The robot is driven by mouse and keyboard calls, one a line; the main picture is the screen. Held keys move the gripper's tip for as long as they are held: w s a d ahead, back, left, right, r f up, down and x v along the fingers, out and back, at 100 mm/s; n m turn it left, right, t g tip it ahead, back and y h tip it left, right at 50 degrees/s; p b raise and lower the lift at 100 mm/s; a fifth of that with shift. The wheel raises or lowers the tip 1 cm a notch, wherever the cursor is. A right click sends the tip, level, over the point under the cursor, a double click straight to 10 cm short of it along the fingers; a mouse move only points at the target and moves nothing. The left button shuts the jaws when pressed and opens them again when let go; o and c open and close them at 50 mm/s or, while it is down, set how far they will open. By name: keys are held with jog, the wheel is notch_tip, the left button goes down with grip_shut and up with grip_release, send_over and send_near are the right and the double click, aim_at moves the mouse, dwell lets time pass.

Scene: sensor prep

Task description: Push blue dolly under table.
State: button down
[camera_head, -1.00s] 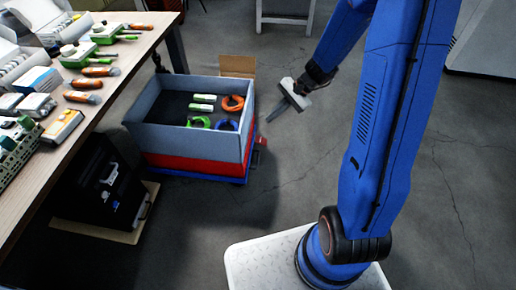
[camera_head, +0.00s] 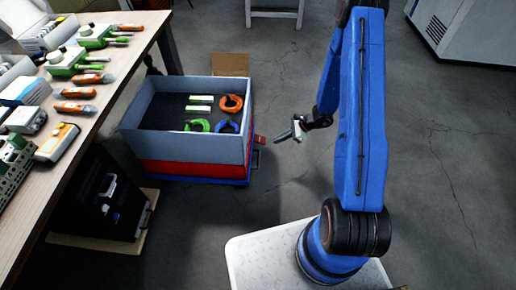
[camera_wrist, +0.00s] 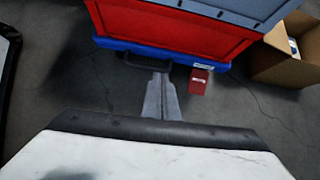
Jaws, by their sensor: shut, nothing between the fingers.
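The blue dolly (camera_head: 195,179) stands on the floor to the right of the table (camera_head: 100,128), under a red crate (camera_head: 190,169) with a grey open box (camera_head: 192,148) on top. Its blue edge (camera_wrist: 185,55) also shows in the wrist view. A dark handle (camera_head: 255,160) and a red tab (camera_head: 260,140) are on its right side. My gripper (camera_head: 277,138) is shut and empty, to the right of the dolly with a gap between. In the wrist view my fingers (camera_wrist: 160,78) point at the handle side; whether they touch it cannot be told there.
The grey box holds rings and small white-green items. A black case (camera_head: 105,200) on a board stands under the table's near part. A cardboard box (camera_head: 230,65) lies behind the dolly. A white cabinet (camera_head: 455,35) is at the far right. Floor to the right is clear.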

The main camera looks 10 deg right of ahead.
notch_tip(320, 180, down, 3)
send_near(259, 153)
jog(key=shift+m, duration=0.4)
jog(key=x, duration=0.5)
jog(key=shift+s+a+f, duration=0.1)
jog(key=shift+a, duration=0.15)
jog(key=shift+w+a, duration=0.3)
jog(key=shift+a, duration=0.55)
jog(key=shift+w+a, duration=0.3)
jog(key=shift+a, duration=0.6)
jog(key=shift+a, duration=0.1)
